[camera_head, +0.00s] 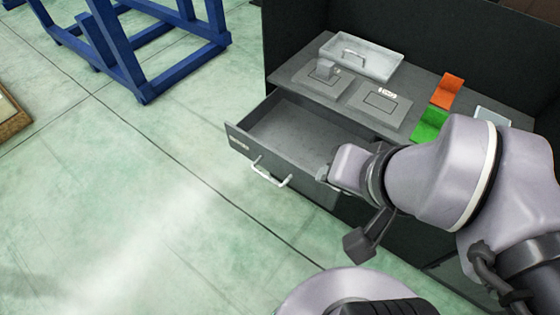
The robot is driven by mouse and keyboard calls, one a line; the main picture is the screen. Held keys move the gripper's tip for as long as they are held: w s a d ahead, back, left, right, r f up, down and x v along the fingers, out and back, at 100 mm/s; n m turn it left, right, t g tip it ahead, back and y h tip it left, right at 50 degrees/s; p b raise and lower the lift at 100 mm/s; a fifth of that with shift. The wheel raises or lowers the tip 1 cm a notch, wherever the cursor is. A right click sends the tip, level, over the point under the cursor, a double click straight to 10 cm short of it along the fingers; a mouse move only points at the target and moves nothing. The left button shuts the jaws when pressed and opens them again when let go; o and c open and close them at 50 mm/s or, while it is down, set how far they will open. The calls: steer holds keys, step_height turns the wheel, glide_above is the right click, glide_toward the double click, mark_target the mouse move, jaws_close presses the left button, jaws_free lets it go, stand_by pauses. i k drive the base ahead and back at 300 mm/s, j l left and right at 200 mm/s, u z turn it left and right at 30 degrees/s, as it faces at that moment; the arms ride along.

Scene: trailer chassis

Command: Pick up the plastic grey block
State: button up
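A small grey block (324,68) stands on a flat grey plate at the left of the dark cabinet's top (345,103). No gripper is on it. My arm comes in from the right, and my gripper (326,173) is at the right end of the open drawer's front, to the right of its handle. It is below and in front of the block, well apart from it. The fingers are small and partly hidden by my wrist, so I cannot tell whether they are open or shut.
The drawer (303,132) is pulled out and looks empty; its white handle (270,174) faces the floor. A light grey tray (382,65), a second plate (380,108), and orange (446,92) and green (430,124) pieces are on top. A blue frame (140,75) stands left; the floor between is clear.

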mark_target(324, 69)
steer(key=i+j+z, duration=0.1)
steer(key=i+j, duration=0.15)
steer(key=i+j+z, duration=0.1)
steer(key=i+j, duration=0.15)
steer(key=i+j+z, duration=0.15)
steer(key=j, duration=0.3)
steer(key=i+j+z, duration=0.1)
steer(key=i+j, duration=0.2)
steer(key=i+j+z, duration=0.1)
steer(key=j, duration=0.3)
steer(key=i+j+z, duration=0.1)
steer(key=i+j, duration=0.2)
steer(key=i+j+z, duration=0.15)
steer(key=j, duration=0.35)
